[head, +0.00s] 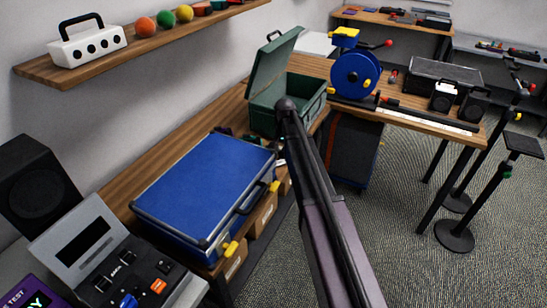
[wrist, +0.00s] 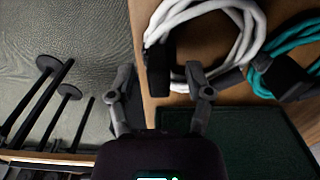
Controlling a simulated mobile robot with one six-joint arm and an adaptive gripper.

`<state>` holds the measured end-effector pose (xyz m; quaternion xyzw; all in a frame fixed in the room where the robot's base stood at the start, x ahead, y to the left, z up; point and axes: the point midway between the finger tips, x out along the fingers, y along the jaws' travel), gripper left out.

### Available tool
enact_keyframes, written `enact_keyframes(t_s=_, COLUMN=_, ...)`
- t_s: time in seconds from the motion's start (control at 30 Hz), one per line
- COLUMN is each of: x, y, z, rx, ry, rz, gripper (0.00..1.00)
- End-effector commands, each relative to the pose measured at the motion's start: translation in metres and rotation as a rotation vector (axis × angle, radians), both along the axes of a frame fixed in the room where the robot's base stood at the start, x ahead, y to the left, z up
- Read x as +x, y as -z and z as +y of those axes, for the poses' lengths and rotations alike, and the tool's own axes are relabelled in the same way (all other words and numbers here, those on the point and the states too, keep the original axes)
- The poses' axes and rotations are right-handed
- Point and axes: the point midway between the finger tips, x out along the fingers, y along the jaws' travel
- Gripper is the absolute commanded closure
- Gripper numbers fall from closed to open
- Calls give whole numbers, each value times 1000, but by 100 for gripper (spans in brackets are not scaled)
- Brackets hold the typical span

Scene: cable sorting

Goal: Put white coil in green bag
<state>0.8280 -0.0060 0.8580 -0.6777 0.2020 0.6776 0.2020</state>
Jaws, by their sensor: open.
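The white coil (wrist: 238,48) lies on a wooden surface at the top of the wrist view, partly cut off by the frame edge, with a black band at its left. My gripper (wrist: 160,82) is open and empty. Its right finger overlaps the coil's lower edge in the picture; I cannot tell if it touches. Its left finger is over the floor, past the wood's edge. The green bag (head: 268,75) looks like a boxy case with its lid up, at the table corner in the head view. My arm covers part of its front. The white coil is hidden in the head view.
A teal coil (wrist: 290,58) lies right of the white one. A dark green surface (wrist: 262,140) is below the coils. A closed blue case (head: 205,190) lies on the near bench, and a blue cable reel (head: 355,75) stands right of the green bag.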

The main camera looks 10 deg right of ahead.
Motion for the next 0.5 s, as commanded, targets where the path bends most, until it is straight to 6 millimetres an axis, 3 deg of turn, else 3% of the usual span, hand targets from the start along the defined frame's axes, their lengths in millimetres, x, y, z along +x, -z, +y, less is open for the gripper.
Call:
enact_keyframes(t_s=0.27, x=0, y=0, z=0, rx=0, ry=0, rz=0, gripper=34)
enact_keyframes(t_s=0.5, x=0, y=0, z=0, rx=0, ry=0, rz=0, gripper=100)
